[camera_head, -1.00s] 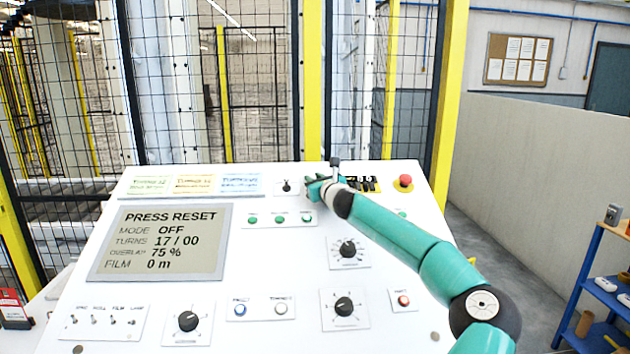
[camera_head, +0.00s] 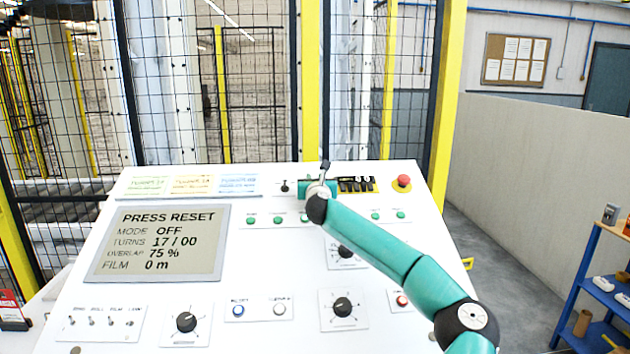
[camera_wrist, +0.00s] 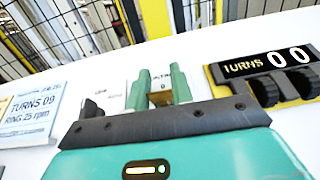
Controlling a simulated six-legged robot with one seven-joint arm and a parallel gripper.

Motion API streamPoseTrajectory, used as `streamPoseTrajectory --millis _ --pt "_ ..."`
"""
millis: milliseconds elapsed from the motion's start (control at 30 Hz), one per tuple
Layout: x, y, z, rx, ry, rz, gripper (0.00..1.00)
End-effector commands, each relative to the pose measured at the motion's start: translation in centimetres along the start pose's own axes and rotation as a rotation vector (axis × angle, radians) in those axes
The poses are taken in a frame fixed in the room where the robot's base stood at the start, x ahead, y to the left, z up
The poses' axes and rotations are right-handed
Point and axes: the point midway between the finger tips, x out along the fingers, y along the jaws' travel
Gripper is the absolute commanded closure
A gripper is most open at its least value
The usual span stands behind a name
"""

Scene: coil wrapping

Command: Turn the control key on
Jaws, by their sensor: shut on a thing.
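My gripper (camera_head: 312,187) is at the upper middle of the white control panel, pointing into it. In the wrist view its two green fingers (camera_wrist: 160,84) are shut around a small brass-coloured piece, which I take to be the control key (camera_wrist: 160,97). The fingers hide most of the key, and its angle cannot be told. In the head view my gripper and wrist cover it. The panel screen (camera_head: 158,243) reads PRESS RESET, MODE OFF, TURNS 17 / 00.
A black selector (camera_head: 285,186) stands just left of my gripper. The turns counter (camera_head: 357,184) and red emergency button (camera_head: 402,181) are to the right. Green buttons (camera_head: 278,220) and black knobs (camera_head: 343,307) lie lower on the panel. A yellow-framed mesh fence stands behind.

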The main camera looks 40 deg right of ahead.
Motion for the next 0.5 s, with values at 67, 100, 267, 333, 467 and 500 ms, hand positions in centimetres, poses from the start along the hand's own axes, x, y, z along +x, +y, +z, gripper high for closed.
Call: streamPoseTrajectory --millis 67,100,267,333,467,500 --pt "0.00 0.07 -0.12 0.000 0.002 0.002 0.66" --pt "0.00 0.06 -0.11 0.000 0.002 0.001 0.58" --pt "0.00 0.02 -0.06 0.000 0.001 0.001 0.55" --pt "0.00 0.01 -0.05 0.000 0.001 0.001 0.55" --pt "-0.22 -0.04 -0.01 0.000 0.001 0.001 0.55" --pt "-0.43 -0.09 0.00 0.000 0.001 0.000 0.55"
